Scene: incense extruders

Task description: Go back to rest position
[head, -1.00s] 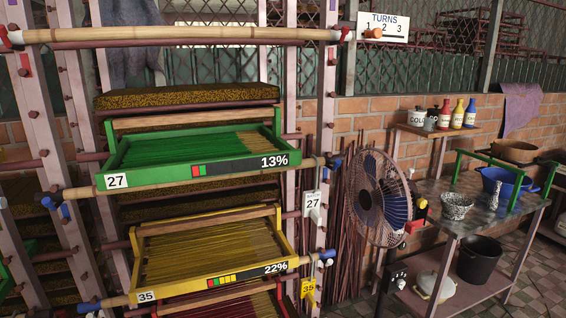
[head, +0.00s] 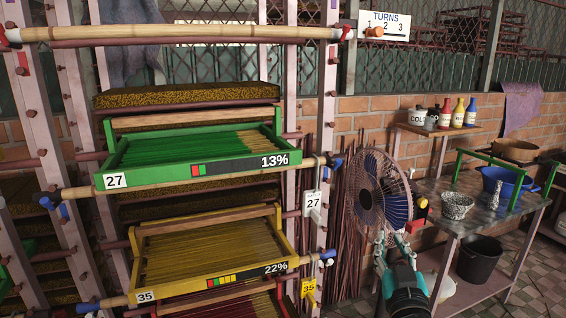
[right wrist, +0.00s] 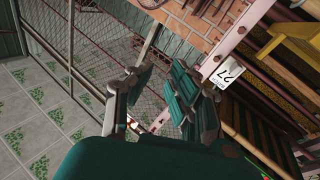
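My right gripper (head: 390,244) is in the lower right of the head view, in front of the fan's stand. Its fingers are apart with nothing visible between them. In the right wrist view the spread fingers (right wrist: 160,95) also show empty. My left gripper is not in view. The green tray (head: 112,162) marked 27 and 13% and the yellow tray (head: 290,240) marked 35 and 22% sit on the rack, apart from my gripper.
A fan (head: 383,190) stands just behind my right gripper. A grey work table (head: 455,215) holds bowls and a blue pot (head: 505,183). A black bucket (head: 478,258) sits below. A bamboo bar (head: 180,34) crosses the rack's top.

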